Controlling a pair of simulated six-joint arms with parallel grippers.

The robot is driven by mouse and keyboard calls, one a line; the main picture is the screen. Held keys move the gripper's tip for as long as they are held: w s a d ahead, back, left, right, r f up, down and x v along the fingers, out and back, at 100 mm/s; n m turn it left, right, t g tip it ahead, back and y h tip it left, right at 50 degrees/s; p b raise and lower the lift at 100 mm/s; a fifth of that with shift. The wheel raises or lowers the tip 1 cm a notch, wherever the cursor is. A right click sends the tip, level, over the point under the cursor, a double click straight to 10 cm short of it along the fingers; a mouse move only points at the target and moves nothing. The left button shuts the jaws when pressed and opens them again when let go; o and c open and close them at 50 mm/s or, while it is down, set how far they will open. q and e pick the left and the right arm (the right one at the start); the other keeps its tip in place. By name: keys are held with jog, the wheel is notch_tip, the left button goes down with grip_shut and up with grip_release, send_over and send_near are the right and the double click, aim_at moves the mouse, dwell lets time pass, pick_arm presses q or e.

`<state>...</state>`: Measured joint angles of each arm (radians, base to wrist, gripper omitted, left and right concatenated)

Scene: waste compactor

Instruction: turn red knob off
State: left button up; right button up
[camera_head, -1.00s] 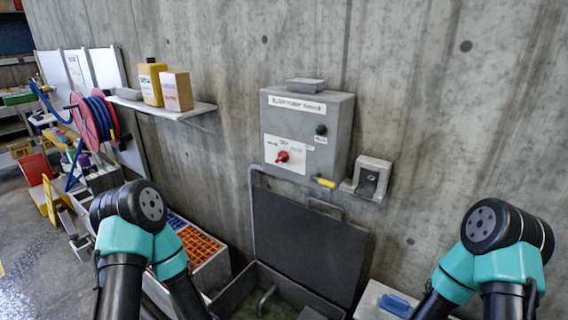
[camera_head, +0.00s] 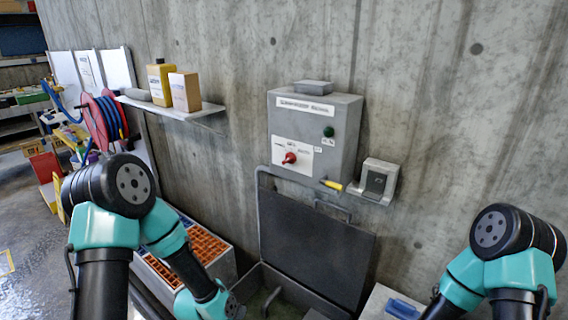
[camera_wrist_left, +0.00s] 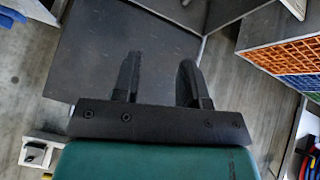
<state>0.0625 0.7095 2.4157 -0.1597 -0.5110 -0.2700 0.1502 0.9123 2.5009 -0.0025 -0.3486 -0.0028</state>
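The red knob (camera_head: 289,158) sits on a white label plate low on the front of the grey control box (camera_head: 314,133), which is fixed to the concrete wall. The knob is not seen in that view. My right arm is at lower right in the head view; its gripper is out of frame.
A dark open lid (camera_head: 315,245) leans against the wall below the box. A shelf (camera_head: 200,113) with bottle and carton is left. An orange-and-blue bin (camera_head: 205,247) stands below it.

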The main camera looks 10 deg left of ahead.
aim_at(285, 161)
pick_arm(q)
jog(key=w+d+r+m+t+h, duration=0.1)
jog(key=w+r+m+t, duration=0.2)
jog(key=r, duration=0.9)
jog(key=w+d+r+m+t+h, duration=0.1)
jog(key=w+r+m+t+h, duration=0.1)
jog(key=r, duration=1.1)
jog(key=w+d+r+m+t+h, duration=0.1)
jog(key=w+r+m+t, duration=0.3)
jog(key=r, duration=0.8)
jog(key=w+m, duration=0.2)
jog(key=w, duration=0.1)
jog(key=shift+w+r+m+t+h, duration=0.15)
jog(key=shift+w+m+t+h, duration=0.15)
jog(key=shift+w, duration=0.05)
jog(key=shift+w+d, duration=0.1)
jog(key=shift+d, duration=0.05)
jog(key=x, duration=1.7)
jog(key=shift+w, duration=0.1)
jog(key=shift+c, duration=0.2)
grip_shut()
